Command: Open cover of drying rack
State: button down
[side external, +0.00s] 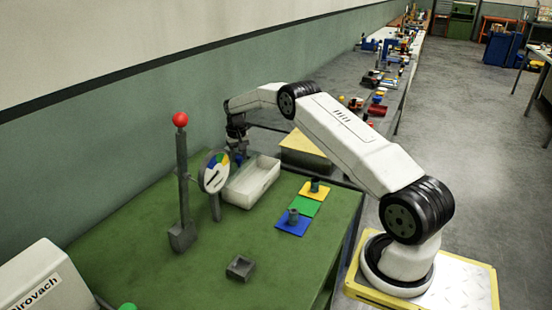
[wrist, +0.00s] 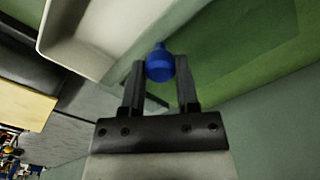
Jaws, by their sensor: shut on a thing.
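My gripper (wrist: 160,75) is shut on a round blue knob (wrist: 160,63), which sits between the two dark fingertips in the wrist view. In the side view my gripper (side external: 238,150) points down by the wall, behind the white tray and the dial; the knob shows only as a small blue patch there. What the knob is fixed to is hidden. The white open tray (side external: 231,192) stands just in front of my gripper, and its rim also shows in the wrist view (wrist: 52,48). I cannot make out a drying rack or its cover for certain.
A round coloured dial (side external: 214,171) and a grey post with a red ball (side external: 180,119) stand left of the tray. Blue, green and yellow mats (side external: 306,208) lie to the right, with small grey pieces. A grey square block (side external: 240,268) lies in front. The green tabletop (side external: 150,275) has free room.

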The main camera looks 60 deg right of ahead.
aim_at(234, 165)
jog(key=shift+w+d, duration=0.15)
jog(key=shift+w, duration=1)
jog(key=shift+c, duration=1.7)
grip_release()
jog(key=shift+r, duration=0.1)
notch_tip(234, 165, up, 8)
jog(key=shift+f, duration=0.2)
